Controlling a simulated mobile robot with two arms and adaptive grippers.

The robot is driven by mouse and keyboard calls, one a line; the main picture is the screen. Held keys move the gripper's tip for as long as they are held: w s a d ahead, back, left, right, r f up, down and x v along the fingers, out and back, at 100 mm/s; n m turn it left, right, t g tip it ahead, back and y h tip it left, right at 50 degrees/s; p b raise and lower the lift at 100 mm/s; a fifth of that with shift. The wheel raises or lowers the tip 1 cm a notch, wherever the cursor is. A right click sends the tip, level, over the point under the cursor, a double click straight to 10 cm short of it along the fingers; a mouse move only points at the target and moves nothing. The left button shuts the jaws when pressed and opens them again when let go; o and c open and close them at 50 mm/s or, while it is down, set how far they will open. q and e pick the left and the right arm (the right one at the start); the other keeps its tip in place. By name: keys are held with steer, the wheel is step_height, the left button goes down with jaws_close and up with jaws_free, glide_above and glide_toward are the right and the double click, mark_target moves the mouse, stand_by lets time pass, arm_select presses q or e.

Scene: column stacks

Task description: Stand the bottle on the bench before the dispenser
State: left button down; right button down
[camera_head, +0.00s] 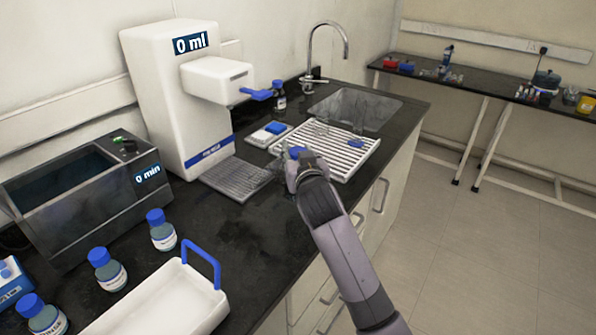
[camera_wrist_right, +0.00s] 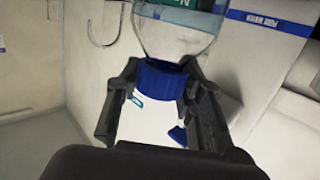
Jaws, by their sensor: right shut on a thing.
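My right gripper (camera_head: 296,168) is over the dark bench (camera_head: 240,225), near its front edge and beside the white drying rack. It is shut on the blue cap (camera_wrist_right: 160,80) of a clear bottle (camera_wrist_right: 175,38), as the right wrist view shows. In the head view only a bit of blue shows at the gripper; the bottle's body is mostly hidden, so I cannot tell whether it touches anything. The white dispenser (camera_head: 160,90), reading 0 ml, stands at the wall to the left, with a grey drip grille (camera_head: 238,180) before it. My left gripper is out of view.
The white slatted rack (camera_head: 345,160) holds clear glassware. A small device with a blue top (camera_head: 268,134) sits behind the gripper. Several blue-capped bottles (camera_head: 162,230), a white tray with a blue handle (camera_head: 202,262) and a water bath (camera_head: 85,200) stand left.

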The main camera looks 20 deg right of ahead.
step_height(320, 180, down, 5)
steer(key=shift+f, duration=0.1)
stand_by(0.3)
steer(key=shift+f, duration=0.15)
steer(key=c, duration=1.1)
jaws_free()
steer(key=shift+f, duration=0.1)
steer(key=b+v, duration=0.1)
steer(key=v, duration=1.1)
steer(key=shift+s, duration=0.1)
steer(key=shift+d, duration=0.1)
